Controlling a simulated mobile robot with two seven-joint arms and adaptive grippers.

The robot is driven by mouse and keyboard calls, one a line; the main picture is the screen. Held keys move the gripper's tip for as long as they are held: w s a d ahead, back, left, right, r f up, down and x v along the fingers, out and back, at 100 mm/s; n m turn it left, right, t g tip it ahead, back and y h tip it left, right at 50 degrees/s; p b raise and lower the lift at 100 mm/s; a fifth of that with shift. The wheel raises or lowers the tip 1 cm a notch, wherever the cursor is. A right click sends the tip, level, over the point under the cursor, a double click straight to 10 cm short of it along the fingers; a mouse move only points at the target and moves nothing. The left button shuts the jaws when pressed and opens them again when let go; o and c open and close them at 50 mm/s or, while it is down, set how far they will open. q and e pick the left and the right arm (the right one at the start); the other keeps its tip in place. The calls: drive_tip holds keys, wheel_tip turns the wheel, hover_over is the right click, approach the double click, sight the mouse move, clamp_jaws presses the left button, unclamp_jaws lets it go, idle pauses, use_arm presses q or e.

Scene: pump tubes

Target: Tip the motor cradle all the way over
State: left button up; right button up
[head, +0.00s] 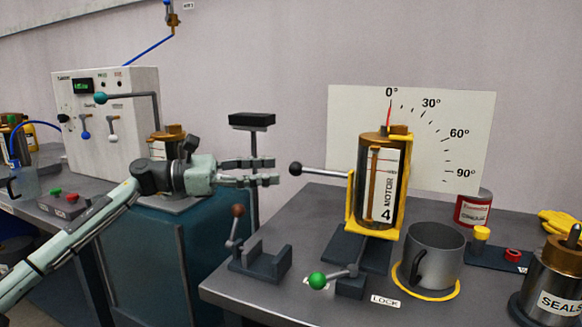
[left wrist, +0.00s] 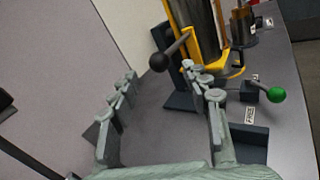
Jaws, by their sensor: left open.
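The motor cradle (head: 404,190) is a yellow frame on a dark base, holding the upright motor can (head: 371,190) labelled MOTOR 4. A red pointer on top stands at 0° on the angle board (head: 465,125). The cradle's lever ends in a black ball (head: 296,168) pointing left; the ball also shows in the left wrist view (left wrist: 159,62). My left gripper (head: 276,171) is open and empty, its fingertips just left of the ball and apart from it. A green-knobbed lock lever (head: 318,280) sits at the cradle's front. My right gripper is not in view.
A grey mug (head: 434,256) stands on a yellow ring right of the cradle. A dark bracket (head: 260,262) with a brown-knobbed lever stands below my left gripper. A black-topped stand (head: 252,121) rises behind it. A red can (head: 473,208) and SEALS canister (head: 553,285) are further right.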

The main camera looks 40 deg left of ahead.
use_arm(q)
drive_tip(key=x, duration=0.5)
drive_tip(key=shift+p, duration=0.3)
clamp_jaws()
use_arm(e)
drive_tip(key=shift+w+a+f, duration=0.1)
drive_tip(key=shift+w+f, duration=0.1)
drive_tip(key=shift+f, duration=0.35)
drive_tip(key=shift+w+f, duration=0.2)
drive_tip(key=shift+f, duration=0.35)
